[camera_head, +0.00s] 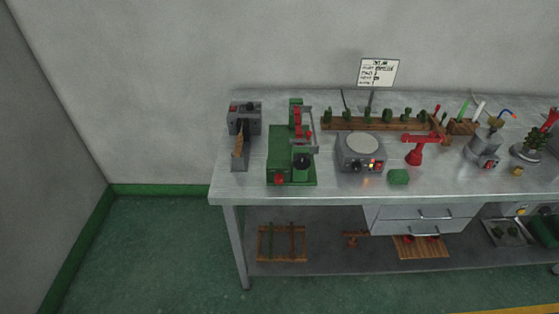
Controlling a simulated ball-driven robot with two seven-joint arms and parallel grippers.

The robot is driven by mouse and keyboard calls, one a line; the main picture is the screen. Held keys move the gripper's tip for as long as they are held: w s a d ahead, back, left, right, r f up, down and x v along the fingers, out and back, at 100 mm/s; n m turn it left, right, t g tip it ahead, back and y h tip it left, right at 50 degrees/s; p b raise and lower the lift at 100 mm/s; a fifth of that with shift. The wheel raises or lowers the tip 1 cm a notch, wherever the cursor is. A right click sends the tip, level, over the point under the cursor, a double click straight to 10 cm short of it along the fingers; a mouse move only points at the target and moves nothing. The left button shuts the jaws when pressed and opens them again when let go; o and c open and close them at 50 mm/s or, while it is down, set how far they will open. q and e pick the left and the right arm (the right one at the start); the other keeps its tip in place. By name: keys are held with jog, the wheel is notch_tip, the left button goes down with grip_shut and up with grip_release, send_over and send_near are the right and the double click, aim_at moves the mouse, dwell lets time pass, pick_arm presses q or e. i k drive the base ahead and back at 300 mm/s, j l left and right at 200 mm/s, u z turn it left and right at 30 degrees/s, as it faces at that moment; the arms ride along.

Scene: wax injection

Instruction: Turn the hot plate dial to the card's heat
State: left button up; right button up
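The hot plate (350,158) is a grey box with a pale round top, standing on the metal bench at mid-length. Its front carries small knobs and lit red and yellow marks (374,164); the dial's setting is too small to read. The card (378,72) is a white sign on a stand at the back of the bench, behind the hot plate. It bears several lines of dark writing, too small to read for certain. Neither of my grippers shows in the head view.
The metal bench (230,187) has a green machine (291,172) left of the hot plate, a grey device (243,118) at the far left, and a red stand (418,154) to the right. A green block (398,177) lies near the front edge. Green floor (150,250) is clear at left.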

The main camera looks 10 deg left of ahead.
aim_at(358, 167)
jog(key=i+l+u, duration=0.1)
jog(key=l+u, duration=1.4)
jog(key=l, duration=0.15)
